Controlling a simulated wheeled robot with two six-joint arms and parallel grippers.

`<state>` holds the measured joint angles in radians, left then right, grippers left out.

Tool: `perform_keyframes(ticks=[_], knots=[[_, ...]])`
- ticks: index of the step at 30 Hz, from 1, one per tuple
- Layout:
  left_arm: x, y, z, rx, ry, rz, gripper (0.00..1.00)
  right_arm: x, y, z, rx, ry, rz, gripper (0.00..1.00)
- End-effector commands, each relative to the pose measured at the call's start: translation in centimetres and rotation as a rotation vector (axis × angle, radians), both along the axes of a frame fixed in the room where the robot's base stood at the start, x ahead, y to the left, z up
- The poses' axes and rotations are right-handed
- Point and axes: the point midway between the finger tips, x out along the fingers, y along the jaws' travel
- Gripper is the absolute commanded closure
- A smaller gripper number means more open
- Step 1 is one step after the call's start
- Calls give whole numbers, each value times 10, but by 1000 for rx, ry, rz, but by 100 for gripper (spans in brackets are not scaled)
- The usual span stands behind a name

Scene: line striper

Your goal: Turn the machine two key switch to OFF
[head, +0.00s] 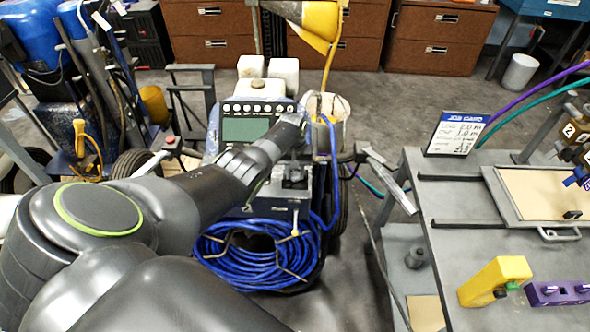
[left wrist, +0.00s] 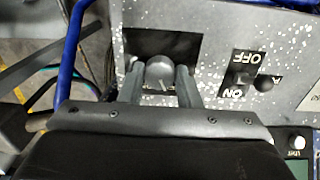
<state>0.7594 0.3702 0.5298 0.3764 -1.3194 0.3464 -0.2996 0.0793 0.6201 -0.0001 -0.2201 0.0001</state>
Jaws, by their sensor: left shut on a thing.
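My left gripper (left wrist: 160,80) is shut on a round dark knob (left wrist: 160,70) that has a pale mark on its face, in front of a dark recess in a speckled grey panel (left wrist: 215,40). A finger lies on each side of the knob. Right of it in the left wrist view are upside-down OFF and ON labels with a small dark switch (left wrist: 243,76) between them, apart from the fingers. In the head view my left arm reaches over the middle machine (head: 246,128), and the fingertips are hard to make out there. I cannot tell a machine number.
A coiled blue hose (head: 255,252) hangs on the machine's near side. A blue machine (head: 75,120) stands at the left. A grey workbench (head: 455,235) with a job card (head: 455,132) and a yellow block (head: 497,281) is at the right.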

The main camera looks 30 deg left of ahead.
Motion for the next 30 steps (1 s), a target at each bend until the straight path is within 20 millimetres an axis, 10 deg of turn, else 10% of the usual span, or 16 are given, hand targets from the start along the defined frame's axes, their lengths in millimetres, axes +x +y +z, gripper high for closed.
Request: perform_keyframes(ticks=[22, 23, 30], knots=[[1, 0, 1, 0, -4, 90, 92, 0, 0, 4, 0, 0, 0, 64], [1, 0, 1, -1, -3, 90, 67, 0, 0, 4, 0, 0, 0, 64], [1, 0, 1, 0, -2, 89, 48, 0, 0, 4, -1, 0, 0, 64]])
